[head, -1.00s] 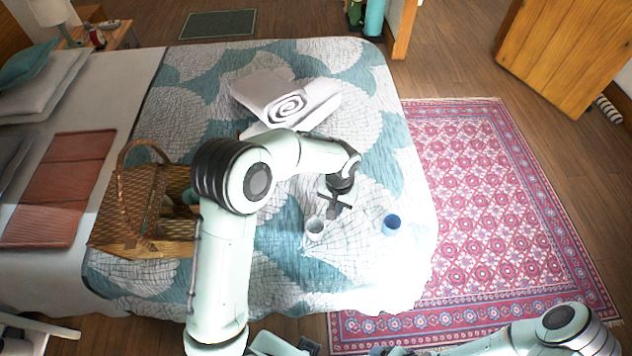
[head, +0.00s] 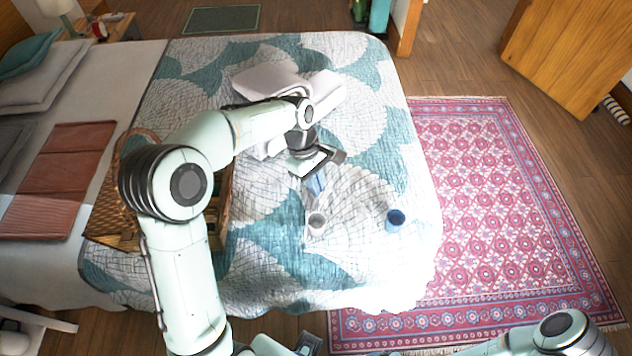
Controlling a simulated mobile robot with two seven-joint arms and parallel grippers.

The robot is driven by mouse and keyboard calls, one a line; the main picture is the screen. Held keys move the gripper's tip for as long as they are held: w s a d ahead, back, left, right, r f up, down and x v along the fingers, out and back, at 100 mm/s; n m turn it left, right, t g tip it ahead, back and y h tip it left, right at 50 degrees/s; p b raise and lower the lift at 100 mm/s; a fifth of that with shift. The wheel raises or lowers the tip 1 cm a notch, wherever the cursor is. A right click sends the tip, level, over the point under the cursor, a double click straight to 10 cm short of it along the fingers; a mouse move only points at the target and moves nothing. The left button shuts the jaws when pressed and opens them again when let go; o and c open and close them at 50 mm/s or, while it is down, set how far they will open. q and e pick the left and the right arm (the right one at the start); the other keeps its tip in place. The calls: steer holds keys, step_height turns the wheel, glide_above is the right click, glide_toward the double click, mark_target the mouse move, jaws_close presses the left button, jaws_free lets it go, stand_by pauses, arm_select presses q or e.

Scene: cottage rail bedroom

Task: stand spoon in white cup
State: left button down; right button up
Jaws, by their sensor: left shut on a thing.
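The white cup (head: 317,224) stands upright on the patterned bedspread in the head view, its open top facing up. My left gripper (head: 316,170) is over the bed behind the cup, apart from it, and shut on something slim. A small grey-blue shape shows below its fingers towards the cup; I take it to be part of the spoon, but its outline is unclear.
A blue cup (head: 395,220) stands to the right of the white cup. A wicker basket (head: 112,190) is partly hidden by my left arm. The bedspread (head: 375,265) is clear in front of the cups.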

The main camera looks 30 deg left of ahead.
arm_select(q)
steer(key=shift+f+b, duration=1.55)
steer(key=shift+f, duration=0.95)
steer(key=shift+f+b, duration=1.2)
steer(key=shift+f, duration=1.25)
arm_select(e)
step_height(320, 180, down, 6)
steer(key=s, duration=0.2)
steer(key=shift+s+f, duration=0.2)
steer(key=shift+s, duration=0.1)
arm_select(q)
steer(key=c, duration=1.2)
jaws_free()
steer(key=shift+o, duration=0.2)
steer(key=p, duration=0.2)
glide_toward(316, 204)
steer(key=shift+w+a+r, duration=0.2)
steer(key=shift+a+r, duration=0.05)
steer(key=shift+r, duration=0.3)
steer(key=shift+w+a+r, duration=0.2)
steer(key=shift+a+r, duration=0.1)
steer(key=shift+r, duration=0.25)
arm_select(e)
steer(key=shift+w+r, duration=0.2)
steer(key=shift+r, duration=0.4)
steer(key=shift+w+r, duration=0.15)
steer(key=shift+r, duration=0.4)
arm_select(q)
steer(key=shift+f, duration=0.1)
